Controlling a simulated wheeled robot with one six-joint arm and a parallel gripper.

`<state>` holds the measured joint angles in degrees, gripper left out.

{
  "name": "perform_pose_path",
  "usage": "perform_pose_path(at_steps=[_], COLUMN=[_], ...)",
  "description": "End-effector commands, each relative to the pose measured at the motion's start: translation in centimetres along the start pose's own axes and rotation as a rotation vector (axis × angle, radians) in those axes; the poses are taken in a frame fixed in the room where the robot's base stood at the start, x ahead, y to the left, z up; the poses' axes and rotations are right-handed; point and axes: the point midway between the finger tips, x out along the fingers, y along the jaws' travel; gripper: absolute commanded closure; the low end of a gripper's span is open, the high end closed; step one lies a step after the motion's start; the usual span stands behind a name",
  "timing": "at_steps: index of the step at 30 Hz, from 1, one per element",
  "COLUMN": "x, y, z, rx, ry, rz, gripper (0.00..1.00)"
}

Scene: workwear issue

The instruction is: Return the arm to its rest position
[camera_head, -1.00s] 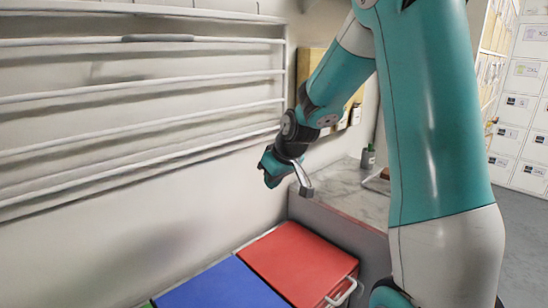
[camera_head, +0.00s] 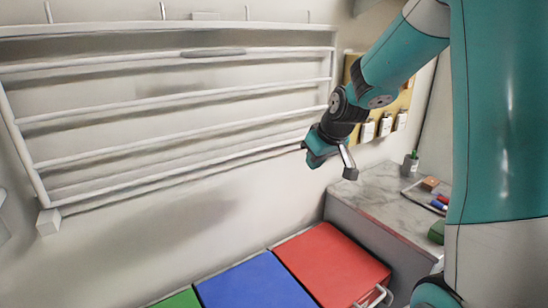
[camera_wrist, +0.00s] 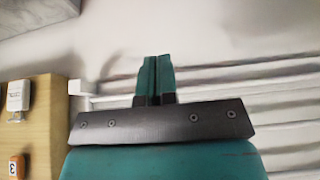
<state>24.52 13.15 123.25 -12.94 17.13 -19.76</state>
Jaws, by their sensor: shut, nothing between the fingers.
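My gripper (camera_head: 314,156) is at the end of my teal arm in the head view, in the air in front of the wall, near the lower right end of the white rack. In the wrist view its two teal fingers (camera_wrist: 155,76) are pressed together with nothing between them. My arm stays raised on the right side of the head view, with its forearm reaching down and left toward the wall.
The white wall rack (camera_head: 170,103) is left of my gripper. Green (camera_head: 178,300), blue (camera_head: 255,288) and red (camera_head: 332,266) lids lie below. A marble-topped counter (camera_head: 378,196) holds small items at right. A wooden panel (camera_wrist: 46,125) hangs on the wall.

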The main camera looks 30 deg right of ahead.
Motion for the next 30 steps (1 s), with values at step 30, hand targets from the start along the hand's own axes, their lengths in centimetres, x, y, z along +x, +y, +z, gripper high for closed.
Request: perform_pose_path(at_steps=[30], x=[-14.7], y=[-28.2], z=[18.8], rx=[-0.476], ry=[-0.363], rz=[-0.484], gripper=[1.0])
